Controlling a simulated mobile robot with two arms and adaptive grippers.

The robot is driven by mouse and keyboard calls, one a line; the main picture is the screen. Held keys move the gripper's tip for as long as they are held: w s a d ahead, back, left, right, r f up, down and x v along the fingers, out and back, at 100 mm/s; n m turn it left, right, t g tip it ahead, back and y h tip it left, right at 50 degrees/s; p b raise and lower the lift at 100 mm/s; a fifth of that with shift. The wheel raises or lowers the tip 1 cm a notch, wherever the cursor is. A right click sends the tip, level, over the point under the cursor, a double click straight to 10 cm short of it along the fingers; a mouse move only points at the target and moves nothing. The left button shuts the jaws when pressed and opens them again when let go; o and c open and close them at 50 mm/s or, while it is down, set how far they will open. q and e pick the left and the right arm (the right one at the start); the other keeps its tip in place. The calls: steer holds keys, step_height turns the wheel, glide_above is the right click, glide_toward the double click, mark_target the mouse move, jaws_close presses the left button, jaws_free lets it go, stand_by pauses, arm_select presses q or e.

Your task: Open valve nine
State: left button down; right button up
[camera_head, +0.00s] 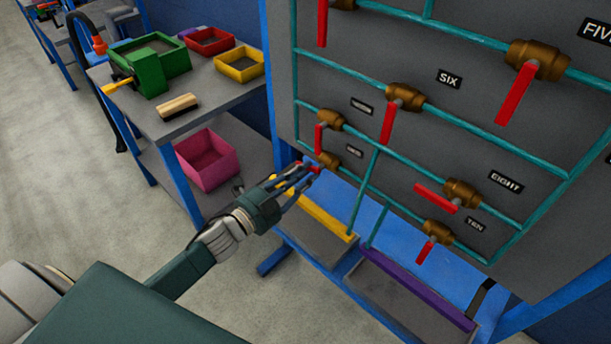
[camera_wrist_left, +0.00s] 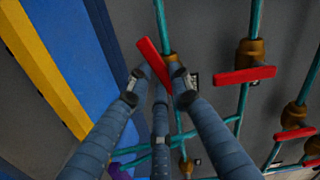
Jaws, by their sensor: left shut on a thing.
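The panel (camera_head: 410,60) carries brass valves with red handles on teal pipes. The lower left valve (camera_head: 327,160), beside a small label (camera_head: 354,151) too blurred to read surely, is at my left gripper (camera_head: 310,170). In the left wrist view my left gripper (camera_wrist_left: 158,85) is shut on this valve's red handle (camera_wrist_left: 152,60), with fingers on both sides of it. The handle is slanted to its pipe (camera_wrist_left: 160,18), and its brass body (camera_wrist_left: 172,60) is partly hidden by a finger. My right gripper is in neither view.
Nearby valves are labelled SIX (camera_head: 449,78), EIGHT (camera_head: 506,181) and TEN (camera_head: 475,225). Below are yellow-edged (camera_head: 318,212) and purple-edged (camera_head: 415,290) trays. A workbench (camera_head: 225,92) with bins stands at left.

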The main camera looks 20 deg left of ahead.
arm_select(q)
steer(key=shift+a+r+m, duration=0.1)
steer(key=shift+r+m, duration=0.1)
steer(key=shift+m, duration=0.75)
steer(key=shift+a+r+m, duration=0.1)
steer(key=shift+r+m, duration=0.05)
steer(key=shift+m, duration=0.8)
steer(key=c, duration=1.5)
jaws_free()
steer(key=shift+c, duration=0.2)
steer(key=v, duration=1.2)
steer(key=shift+w, duration=0.1)
